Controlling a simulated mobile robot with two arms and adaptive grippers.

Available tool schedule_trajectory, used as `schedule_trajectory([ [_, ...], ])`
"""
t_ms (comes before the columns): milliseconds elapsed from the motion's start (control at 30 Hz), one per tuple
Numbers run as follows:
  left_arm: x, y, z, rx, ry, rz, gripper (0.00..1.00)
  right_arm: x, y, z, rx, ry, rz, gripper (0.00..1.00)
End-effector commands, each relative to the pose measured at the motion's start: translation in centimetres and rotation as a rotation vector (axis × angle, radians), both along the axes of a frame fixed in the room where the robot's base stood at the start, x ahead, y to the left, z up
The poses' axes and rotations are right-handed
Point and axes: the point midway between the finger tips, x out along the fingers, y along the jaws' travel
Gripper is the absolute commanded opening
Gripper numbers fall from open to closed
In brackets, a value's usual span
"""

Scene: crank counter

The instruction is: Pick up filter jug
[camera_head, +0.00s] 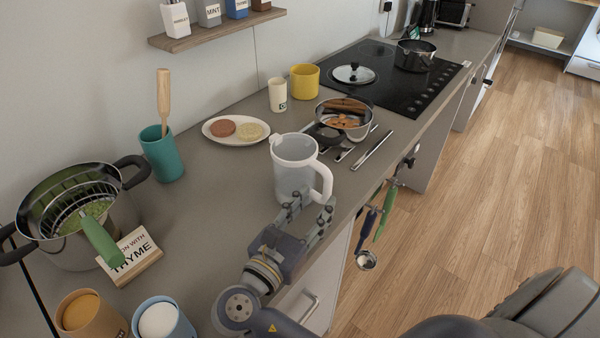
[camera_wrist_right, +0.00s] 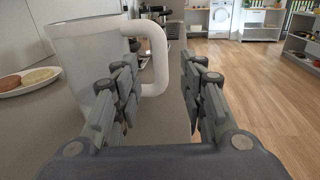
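The filter jug (camera_head: 292,172) is a translucent jug with a white rim and a white handle. It stands upright on the counter near its front edge, the handle pointing right. My right gripper (camera_head: 309,207) is open and close to the jug, on the near side of its handle. In the right wrist view the jug (camera_wrist_right: 92,68) fills the upper left, and its handle (camera_wrist_right: 158,55) is ahead, between the lines of the open fingers (camera_wrist_right: 160,95) and nearer the left finger. Whether a finger touches the jug, I cannot tell. My left gripper is not in view.
A plate (camera_head: 235,139) with two round patties, a pan (camera_head: 345,122) and cutlery (camera_head: 372,150) lie beyond the jug. A large pot (camera_head: 80,215), a teal cup (camera_head: 162,155) and a thyme sign (camera_head: 130,255) stand left. Utensils (camera_head: 377,222) hang off the front edge.

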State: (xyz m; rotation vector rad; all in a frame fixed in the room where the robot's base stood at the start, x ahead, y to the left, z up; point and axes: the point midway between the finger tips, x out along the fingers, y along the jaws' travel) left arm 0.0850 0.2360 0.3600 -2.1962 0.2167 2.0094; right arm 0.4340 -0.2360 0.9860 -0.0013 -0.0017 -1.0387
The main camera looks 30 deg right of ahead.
Motion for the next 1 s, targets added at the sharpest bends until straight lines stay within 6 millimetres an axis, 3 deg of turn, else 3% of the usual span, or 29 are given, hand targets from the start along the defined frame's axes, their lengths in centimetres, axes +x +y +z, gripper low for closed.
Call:
schedule_trajectory([
  [100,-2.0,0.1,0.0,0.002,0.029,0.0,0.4,0.5,-0.9,0.1,0.0,-0.002,-0.001,0.38],
  [200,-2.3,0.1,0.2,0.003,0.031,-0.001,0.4,0.9,-1.6,0.1,-0.001,-0.002,0.0,0.38],
  [533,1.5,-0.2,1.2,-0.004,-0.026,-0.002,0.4,2.9,-5.4,0.0,0.0,0.0,0.001,0.38],
  [767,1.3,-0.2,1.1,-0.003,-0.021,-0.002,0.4,3.0,-5.6,-0.1,0.002,0.0,0.001,0.38],
  [800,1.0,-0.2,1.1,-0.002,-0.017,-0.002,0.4,3.0,-5.6,-0.1,0.002,0.0,0.001,0.36],
  [967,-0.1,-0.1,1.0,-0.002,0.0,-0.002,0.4,3.0,-5.5,-0.1,0.002,0.0,0.001,0.0],
  [1000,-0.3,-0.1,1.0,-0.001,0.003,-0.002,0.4,3.0,-5.6,-0.1,0.002,0.0,0.001,0.0],
])
